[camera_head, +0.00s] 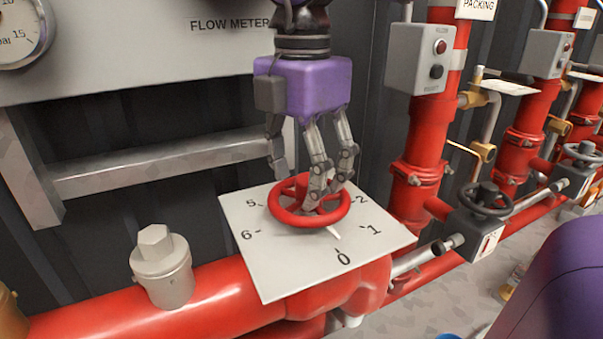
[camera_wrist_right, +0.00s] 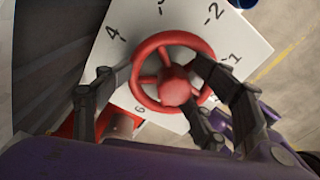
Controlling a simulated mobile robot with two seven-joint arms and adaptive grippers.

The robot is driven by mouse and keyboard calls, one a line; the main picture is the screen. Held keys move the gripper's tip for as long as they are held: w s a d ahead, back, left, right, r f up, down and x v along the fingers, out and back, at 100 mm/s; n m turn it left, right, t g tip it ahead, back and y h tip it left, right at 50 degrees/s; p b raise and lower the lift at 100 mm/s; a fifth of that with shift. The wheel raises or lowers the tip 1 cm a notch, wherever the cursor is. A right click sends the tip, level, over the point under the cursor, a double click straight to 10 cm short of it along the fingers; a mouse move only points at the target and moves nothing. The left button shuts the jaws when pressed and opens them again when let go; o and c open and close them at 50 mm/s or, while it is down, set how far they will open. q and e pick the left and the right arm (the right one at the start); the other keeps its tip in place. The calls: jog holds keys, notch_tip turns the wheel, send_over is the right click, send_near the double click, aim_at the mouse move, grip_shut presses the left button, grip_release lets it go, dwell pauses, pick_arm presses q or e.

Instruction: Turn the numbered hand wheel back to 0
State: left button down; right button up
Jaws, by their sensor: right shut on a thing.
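The red hand wheel (camera_head: 284,215) stands over a white square plate (camera_head: 270,275) numbered around it. In the head view, 0, 1, 2, 5 and 6 are readable. The wheel's pale pointer shows at its front edge, aimed close to the 0, perhaps slightly toward the 1. My right gripper (camera_head: 313,178) comes down from above, its fingers shut around the wheel. In the right wrist view the red wheel (camera_wrist_right: 174,87) lies between the fingers (camera_wrist_right: 165,88), and its pointer is hidden. My left gripper is in no view.
A thick red pipe (camera_head: 225,295) with a grey hex-headed cap (camera_head: 160,265) runs in front on the left. A grey panel with a gauge (camera_head: 22,30) is behind. Red vertical pipes, a button box (camera_head: 424,60) and a black-wheeled valve (camera_head: 485,200) stand to the right.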

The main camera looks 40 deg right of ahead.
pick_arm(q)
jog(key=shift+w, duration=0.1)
pick_arm(e)
jog(key=shift+s+d+f, duration=0.1)
jog(key=shift+r+p, duration=1.9)
jog(key=shift+r, duration=1.75)
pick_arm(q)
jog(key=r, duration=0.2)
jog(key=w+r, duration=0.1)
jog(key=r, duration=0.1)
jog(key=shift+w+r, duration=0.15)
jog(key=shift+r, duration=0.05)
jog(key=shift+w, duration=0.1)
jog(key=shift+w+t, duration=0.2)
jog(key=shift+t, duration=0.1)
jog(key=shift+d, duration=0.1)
